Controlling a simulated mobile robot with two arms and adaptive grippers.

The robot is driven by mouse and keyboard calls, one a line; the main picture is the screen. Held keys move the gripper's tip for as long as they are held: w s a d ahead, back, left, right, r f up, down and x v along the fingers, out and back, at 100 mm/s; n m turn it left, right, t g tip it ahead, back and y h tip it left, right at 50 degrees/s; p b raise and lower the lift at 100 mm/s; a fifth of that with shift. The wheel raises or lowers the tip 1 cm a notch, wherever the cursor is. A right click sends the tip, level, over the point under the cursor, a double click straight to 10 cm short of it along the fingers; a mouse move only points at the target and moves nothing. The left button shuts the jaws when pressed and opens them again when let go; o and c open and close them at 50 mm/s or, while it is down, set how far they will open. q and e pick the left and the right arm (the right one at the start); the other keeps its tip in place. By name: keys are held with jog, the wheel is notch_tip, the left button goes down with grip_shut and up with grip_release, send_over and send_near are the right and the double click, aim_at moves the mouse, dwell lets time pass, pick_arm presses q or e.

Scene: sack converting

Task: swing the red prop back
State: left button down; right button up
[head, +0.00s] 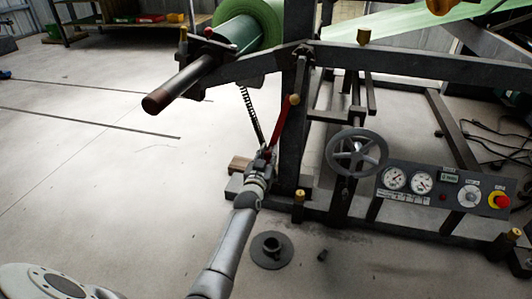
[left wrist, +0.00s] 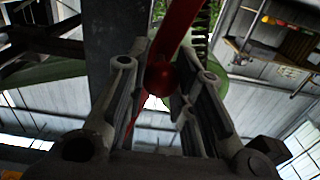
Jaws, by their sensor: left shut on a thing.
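The red prop (head: 280,124) is a slim red bar on the dark machine frame, below the green roll (head: 247,30). It slants from a brass-coloured knob at its top down to my left gripper (head: 262,160). In the left wrist view the red prop (left wrist: 177,35) runs down between the two fingers of my left gripper (left wrist: 165,88), ending in a rounded red end there. The fingers are closed on it. My right gripper does not show.
A handwheel (head: 357,152) and a gauge panel (head: 440,188) are on the frame to the right. A spring (head: 250,115) hangs beside the prop. A round flanged piece (head: 272,250) lies on the floor near my left arm.

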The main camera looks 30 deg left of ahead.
pick_arm(q)
jog(key=c, duration=1.2)
grip_release()
jog(key=shift+w+d+f, duration=0.1)
jog(key=shift+d, duration=0.2)
jog(key=v, duration=1.2)
jog(key=shift+a, duration=0.1)
